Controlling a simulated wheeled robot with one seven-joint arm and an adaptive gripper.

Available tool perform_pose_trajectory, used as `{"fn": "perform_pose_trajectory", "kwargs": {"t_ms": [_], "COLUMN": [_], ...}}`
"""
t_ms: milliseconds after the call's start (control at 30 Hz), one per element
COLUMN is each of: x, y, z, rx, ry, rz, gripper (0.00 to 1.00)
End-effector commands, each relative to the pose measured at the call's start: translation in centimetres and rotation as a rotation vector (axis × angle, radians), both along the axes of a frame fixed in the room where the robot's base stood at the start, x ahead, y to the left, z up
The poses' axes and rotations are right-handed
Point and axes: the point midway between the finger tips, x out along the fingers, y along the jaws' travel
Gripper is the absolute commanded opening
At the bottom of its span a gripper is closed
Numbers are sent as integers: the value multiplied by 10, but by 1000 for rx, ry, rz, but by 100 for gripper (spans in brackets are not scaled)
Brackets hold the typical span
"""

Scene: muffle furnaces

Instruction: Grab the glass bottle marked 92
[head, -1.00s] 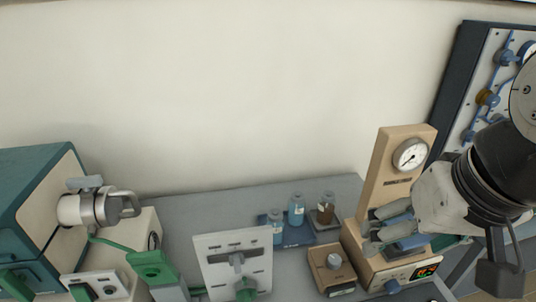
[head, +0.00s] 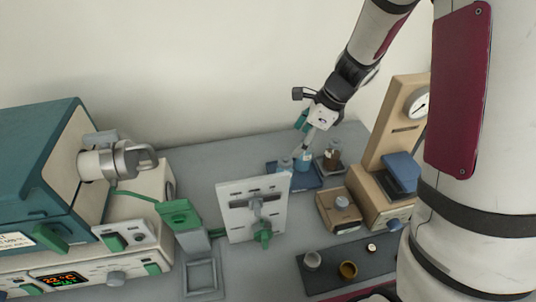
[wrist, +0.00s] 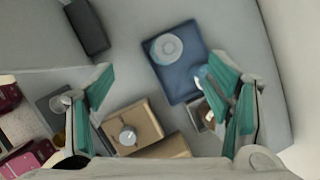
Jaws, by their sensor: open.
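Two glass bottles with blue liquid, one on the left (head: 285,165) and one on the right (head: 303,161), stand on a blue tray (head: 313,184) in the head view. A bottle with brown contents (head: 332,157) stands to their right. No number can be read, so I cannot tell which is marked 92. My gripper (head: 307,137) is just above the right blue bottle, tilted and empty. In the wrist view its teal fingers (wrist: 162,85) are spread wide. One round bottle top (wrist: 166,47) shows between them over the tray; another (wrist: 203,76) is near the right finger.
A beige box with a knob (head: 338,210) and a tan gauge stand (head: 392,130) are right of the tray. A white upright panel (head: 237,223) stands in front left. The wall is close behind.

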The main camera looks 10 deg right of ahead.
Motion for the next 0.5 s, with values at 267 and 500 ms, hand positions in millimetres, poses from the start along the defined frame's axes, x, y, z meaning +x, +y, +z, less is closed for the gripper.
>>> {"fn": "perform_pose_trajectory", "kwargs": {"t_ms": [267,500], "x": [12,20], "y": [-11,1], "z": [-34,-71], "rx": [23,24], "ry": [62,65], "rz": [-162,-160], "gripper": [73,73]}}
